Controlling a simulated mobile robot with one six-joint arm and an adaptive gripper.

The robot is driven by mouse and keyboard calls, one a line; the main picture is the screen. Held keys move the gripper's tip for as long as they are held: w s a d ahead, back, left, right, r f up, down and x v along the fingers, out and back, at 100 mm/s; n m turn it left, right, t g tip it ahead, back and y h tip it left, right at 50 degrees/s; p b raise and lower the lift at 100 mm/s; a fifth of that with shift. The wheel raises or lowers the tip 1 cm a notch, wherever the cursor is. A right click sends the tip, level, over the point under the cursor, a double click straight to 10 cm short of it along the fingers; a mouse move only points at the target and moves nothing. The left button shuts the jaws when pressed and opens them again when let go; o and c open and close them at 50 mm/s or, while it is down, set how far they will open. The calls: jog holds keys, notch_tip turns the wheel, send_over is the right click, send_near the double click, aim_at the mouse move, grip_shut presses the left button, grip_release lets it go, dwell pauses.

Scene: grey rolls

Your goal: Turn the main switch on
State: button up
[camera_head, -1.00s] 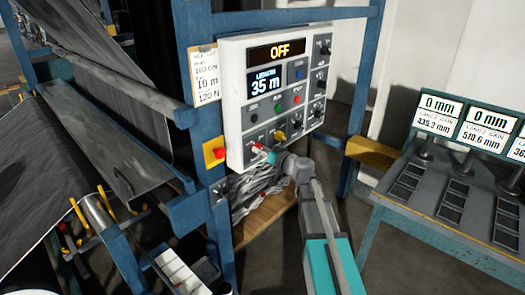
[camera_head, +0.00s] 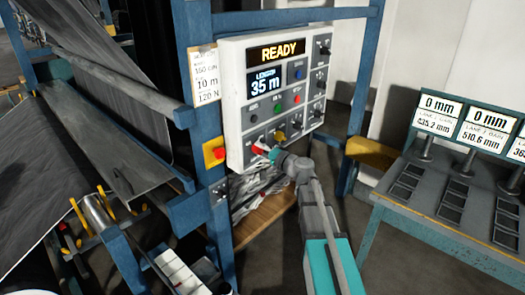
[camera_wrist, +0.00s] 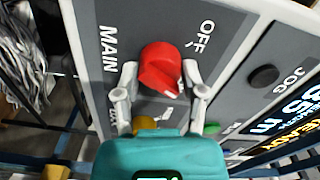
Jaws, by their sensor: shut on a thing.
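The main switch is a red rotary knob (camera_wrist: 160,62) on the grey control panel (camera_wrist: 225,75), between the words MAIN and OFF in the wrist view. A small white mark on it sits at its lower right, away from OFF. My gripper (camera_wrist: 160,82) is shut on the knob, one finger on each side. In the head view my gripper (camera_head: 273,154) is at the panel's lower left and mostly covers the knob. The panel's top display (camera_head: 276,51) reads READY. The label below the knob in the wrist view is partly hidden.
A red button on a yellow plate (camera_head: 214,152) sits just left of the panel. Other knobs and buttons are close, including a yellow one (camera_wrist: 145,123) beside my fingers. A blue frame post (camera_head: 205,110) stands left; a gauge table (camera_head: 450,215) stands right.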

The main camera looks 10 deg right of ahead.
jog(key=shift+w+m, duration=0.15)
jog(key=shift+m, duration=1.35)
jog(key=shift+r, duration=0.1)
jog(key=o, duration=1.2)
jog(key=shift+c, duration=0.2)
jog(key=v, duration=1.2)
jog(key=shift+a, duration=0.1)
